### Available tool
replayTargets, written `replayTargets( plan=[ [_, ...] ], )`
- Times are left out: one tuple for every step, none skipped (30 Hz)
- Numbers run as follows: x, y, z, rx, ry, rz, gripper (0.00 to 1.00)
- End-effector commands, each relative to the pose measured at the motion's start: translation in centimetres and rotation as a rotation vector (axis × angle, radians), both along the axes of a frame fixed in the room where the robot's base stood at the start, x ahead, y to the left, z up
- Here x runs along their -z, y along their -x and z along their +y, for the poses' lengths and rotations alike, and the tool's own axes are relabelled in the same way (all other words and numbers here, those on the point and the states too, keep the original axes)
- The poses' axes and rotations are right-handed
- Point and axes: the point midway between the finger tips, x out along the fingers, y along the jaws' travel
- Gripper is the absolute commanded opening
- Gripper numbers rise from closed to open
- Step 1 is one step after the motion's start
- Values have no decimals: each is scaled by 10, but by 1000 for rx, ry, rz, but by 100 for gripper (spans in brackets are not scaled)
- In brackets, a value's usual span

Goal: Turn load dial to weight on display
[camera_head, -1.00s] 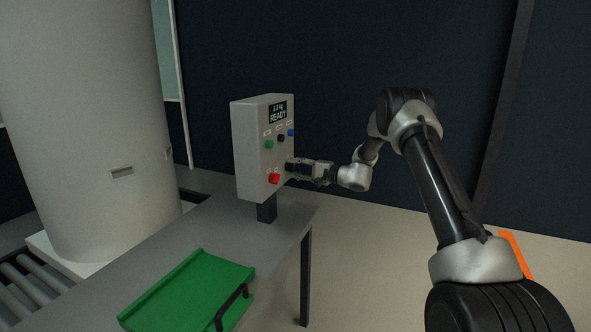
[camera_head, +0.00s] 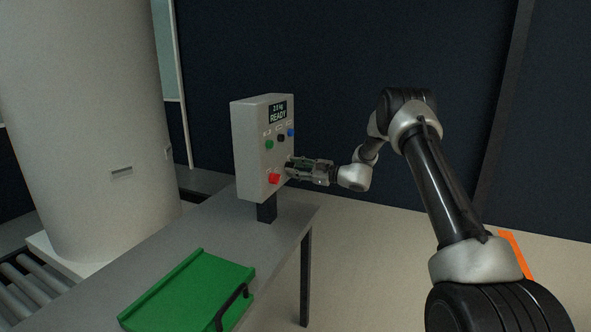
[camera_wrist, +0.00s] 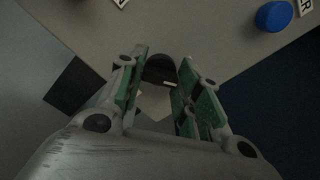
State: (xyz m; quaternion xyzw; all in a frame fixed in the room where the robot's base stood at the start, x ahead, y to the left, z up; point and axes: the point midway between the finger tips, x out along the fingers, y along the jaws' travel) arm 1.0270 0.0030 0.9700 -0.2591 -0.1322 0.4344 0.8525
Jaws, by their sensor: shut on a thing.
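The grey control box (camera_head: 250,150) stands on a short post on the table. Its display (camera_head: 278,112) shows a small line that looks like 2.0 kg, above READY. My gripper (camera_head: 290,168) is at the lower right of the box's front face. In the wrist view, my gripper (camera_wrist: 161,78) has its green-padded fingers either side of the dark round load dial (camera_wrist: 159,67), shut on it. A short white mark shows on the dial. The fingers cover part of it. The head view does not show the dial clearly behind the gripper.
A red button (camera_head: 274,179), a green button (camera_head: 269,145), a black one (camera_head: 281,138) and a blue one (camera_head: 291,132) are on the same face. A green tray (camera_head: 190,290) with a black handle lies on the table (camera_head: 222,228). A large pale tank (camera_head: 85,120) stands left.

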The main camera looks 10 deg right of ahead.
Motion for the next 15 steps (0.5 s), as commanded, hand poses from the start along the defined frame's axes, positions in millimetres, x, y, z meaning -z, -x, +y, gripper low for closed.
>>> replayTargets(
  plan=[
    [2,0,-1,0,-8,15,10],
    [2,0,-1,0,-13,22,10],
    [2,0,-1,0,-19,30,10],
    [2,0,-1,0,-24,37,10],
    [2,1,-1,0,-27,41,10],
    [2,1,-1,0,-31,46,10],
    [2,1,-1,0,-33,49,10],
    [2,1,-1,0,-35,51,10],
    [2,1,-1,0,-36,54,10],
    [2,1,-1,0,-38,56,10],
    [2,1,-1,0,-38,56,10],
    [2,1,-1,0,-39,58,10],
    [2,1,-1,0,-39,58,10],
    [2,1,-1,1,-39,58,10],
    [2,1,-1,1,-39,58,10]
  ],
)
